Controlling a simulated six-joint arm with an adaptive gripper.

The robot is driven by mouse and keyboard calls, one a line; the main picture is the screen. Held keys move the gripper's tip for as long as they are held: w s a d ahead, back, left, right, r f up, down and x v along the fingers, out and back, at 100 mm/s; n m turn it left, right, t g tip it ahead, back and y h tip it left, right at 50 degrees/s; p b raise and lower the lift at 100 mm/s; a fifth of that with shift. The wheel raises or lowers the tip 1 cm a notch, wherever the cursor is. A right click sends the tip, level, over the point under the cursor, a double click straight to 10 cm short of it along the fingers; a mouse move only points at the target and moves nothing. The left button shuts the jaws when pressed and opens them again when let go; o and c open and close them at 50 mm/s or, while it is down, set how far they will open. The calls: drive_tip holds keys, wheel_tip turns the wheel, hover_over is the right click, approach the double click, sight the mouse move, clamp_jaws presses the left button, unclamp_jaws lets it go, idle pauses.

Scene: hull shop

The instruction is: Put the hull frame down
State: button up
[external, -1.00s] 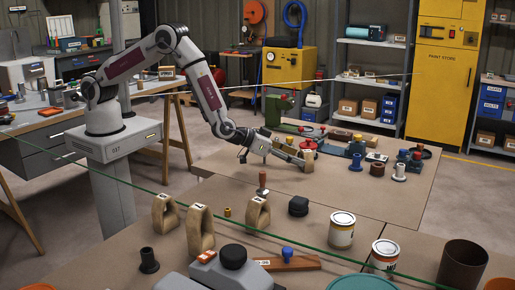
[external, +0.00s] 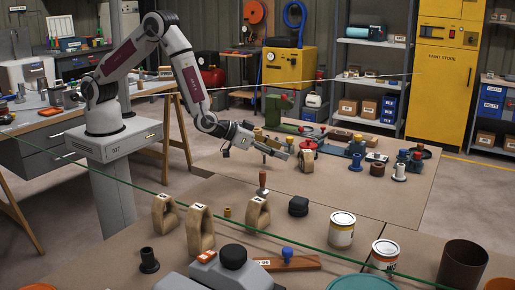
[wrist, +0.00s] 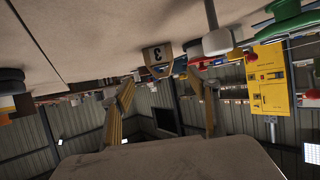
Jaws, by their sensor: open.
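A wooden hull frame (external: 307,161) stands upright on the far part of the brown table. In the wrist view, which looks upside down, this hull frame (wrist: 158,66) shows its label, 3, ahead of the fingers. My gripper (external: 286,147) is open and empty, a little left of the frame and above the tabletop, apart from it. In the wrist view the two fingers of my gripper (wrist: 163,98) are spread wide with nothing between them. Several other hull frames stand on the near table, including a left one (external: 165,214), a middle one (external: 200,231) and a right one (external: 257,212).
A green line (external: 130,178) stretches across the near table. A wooden-handled tool (external: 263,183) stands below my gripper. Bare tabletop (external: 345,200) lies in front of the frame.

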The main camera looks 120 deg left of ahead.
idle(0.6)
drive_tip(key=s+d+r+m+t+h, duration=0.1)
drive_tip(key=s+d+r+m+h, duration=0.15)
drive_tip(key=d+r, duration=0.6)
drive_tip(key=s+d+r+m+h, duration=0.15)
drive_tip(key=d+r+h, duration=0.25)
drive_tip(key=d+r, duration=0.45)
drive_tip(key=s+d+r+m+h, duration=0.1)
drive_tip(key=s+d+r, duration=0.1)
drive_tip(key=s+r, duration=0.15)
drive_tip(key=s+d+r+g+h, duration=0.1)
drive_tip(key=s+r, duration=0.1)
drive_tip(key=s, duration=0.3)
drive_tip(key=s+d+r+m+h, duration=0.1)
drive_tip(key=s+d+r, duration=0.15)
drive_tip(key=s, duration=0.25)
drive_tip(key=s+m+g, duration=0.2)
drive_tip(key=s+g, duration=0.1)
drive_tip(key=s, duration=2.2)
drive_tip(key=shift+s+g+y, duration=0.2)
drive_tip(key=shift+g+y, duration=0.15)
drive_tip(key=shift+g, duration=0.05)
drive_tip(key=shift+d, duration=0.1)
